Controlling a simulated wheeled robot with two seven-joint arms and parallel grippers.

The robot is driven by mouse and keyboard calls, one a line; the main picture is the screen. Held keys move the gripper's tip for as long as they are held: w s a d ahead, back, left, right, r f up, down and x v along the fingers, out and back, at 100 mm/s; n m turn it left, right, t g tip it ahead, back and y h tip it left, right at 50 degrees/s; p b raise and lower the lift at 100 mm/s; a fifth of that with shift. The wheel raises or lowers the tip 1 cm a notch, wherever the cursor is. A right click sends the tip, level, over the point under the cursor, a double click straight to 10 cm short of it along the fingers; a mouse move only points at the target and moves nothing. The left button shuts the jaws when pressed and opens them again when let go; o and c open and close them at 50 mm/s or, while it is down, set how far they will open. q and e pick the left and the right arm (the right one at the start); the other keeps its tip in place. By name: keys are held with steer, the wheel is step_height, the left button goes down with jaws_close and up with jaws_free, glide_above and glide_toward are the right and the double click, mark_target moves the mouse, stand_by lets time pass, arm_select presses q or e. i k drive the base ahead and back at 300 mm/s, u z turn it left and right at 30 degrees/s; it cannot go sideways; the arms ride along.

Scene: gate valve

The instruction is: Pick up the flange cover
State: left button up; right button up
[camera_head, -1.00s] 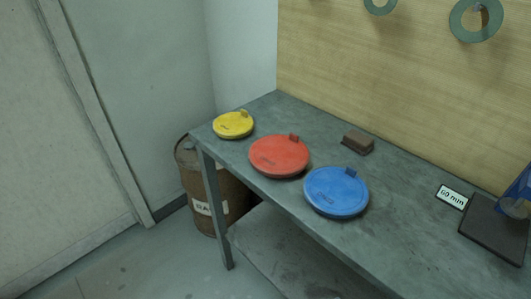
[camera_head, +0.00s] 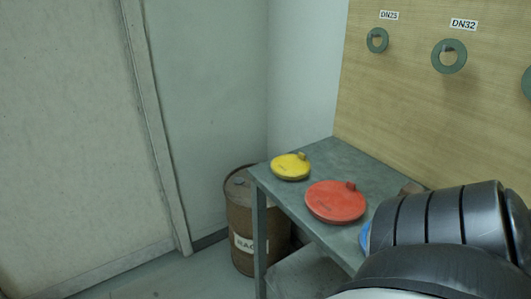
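Three round flange covers lie on the grey workbench (camera_head: 325,152). The yellow cover (camera_head: 290,168) is at the bench's far left corner, with a small tab on its top. The red cover (camera_head: 335,204) lies beside it, nearer to me, also with a tab. Only a sliver of the blue cover (camera_head: 365,236) shows; the rest is hidden behind my dark arm link at the lower right. Neither of my grippers is in view, so I cannot see whether they are open or hold anything.
A rusty drum (camera_head: 241,216) stands on the floor left of the bench. A wooden board (camera_head: 430,120) behind the bench carries green rings (camera_head: 449,57) on pegs under size labels. A brown block (camera_head: 411,188) is partly hidden. The floor at left is clear.

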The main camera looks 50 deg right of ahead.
mark_target(331, 201)
steer(key=u, duration=0.1)
steer(key=i, duration=1.3)
steer(key=z, duration=2.05)
